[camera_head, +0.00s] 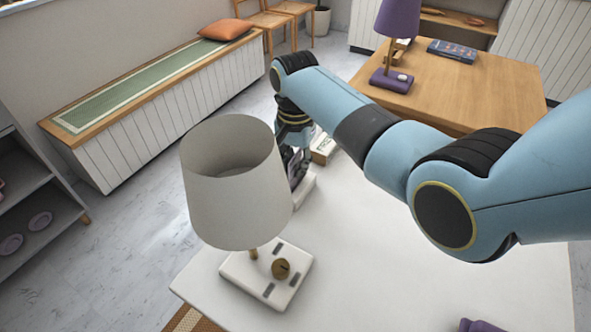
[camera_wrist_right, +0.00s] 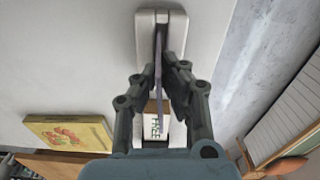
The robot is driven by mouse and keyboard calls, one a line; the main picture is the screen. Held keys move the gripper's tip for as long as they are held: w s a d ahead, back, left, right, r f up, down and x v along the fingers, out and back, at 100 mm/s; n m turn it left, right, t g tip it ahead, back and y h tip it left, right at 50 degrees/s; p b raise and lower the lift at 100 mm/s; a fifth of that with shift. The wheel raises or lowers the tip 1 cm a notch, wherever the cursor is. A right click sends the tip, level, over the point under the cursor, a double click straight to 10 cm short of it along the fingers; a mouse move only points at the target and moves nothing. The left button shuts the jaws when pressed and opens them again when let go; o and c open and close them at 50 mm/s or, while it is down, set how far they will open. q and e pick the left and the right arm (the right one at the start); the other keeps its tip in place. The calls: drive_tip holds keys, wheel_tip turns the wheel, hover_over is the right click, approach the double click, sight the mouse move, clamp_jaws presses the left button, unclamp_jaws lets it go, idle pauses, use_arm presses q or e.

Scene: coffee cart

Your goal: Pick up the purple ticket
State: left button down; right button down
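The purple ticket (camera_wrist_right: 158,76) shows edge-on in the right wrist view as a thin upright strip. It stands at a long white holder (camera_wrist_right: 151,20) with a dark slot. My right gripper (camera_wrist_right: 160,72) has one finger on each side of the ticket, close to it; I cannot tell whether both fingers touch it. In the head view my right gripper (camera_head: 297,166) points down at the white table, partly hidden behind the lamp shade, with the holder (camera_head: 303,189) below it. The ticket cannot be made out there. My left gripper is not in view.
A white lamp (camera_head: 235,190) stands close in front of my right gripper. A small box (camera_head: 323,149) lies behind the gripper, and a yellow box (camera_wrist_right: 68,131) shows in the wrist view. A purple object (camera_head: 481,325) is at the bottom edge. The table's middle (camera_head: 390,260) is clear.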

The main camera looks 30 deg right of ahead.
sight(299, 154)
drive_tip(key=r, duration=0.1)
drive_tip(key=d+r, duration=0.1)
drive_tip(key=r, duration=0.1)
drive_tip(key=shift+w, duration=0.1)
drive_tip(key=w+d+r+p, duration=0.2)
drive_tip(key=d+r+p, duration=0.3)
drive_tip(key=d+r, duration=0.5)
drive_tip(key=shift+w+d+r, duration=0.15)
drive_tip(key=shift+w+r, duration=0.05)
drive_tip(key=shift+r, duration=0.5)
idle(0.8)
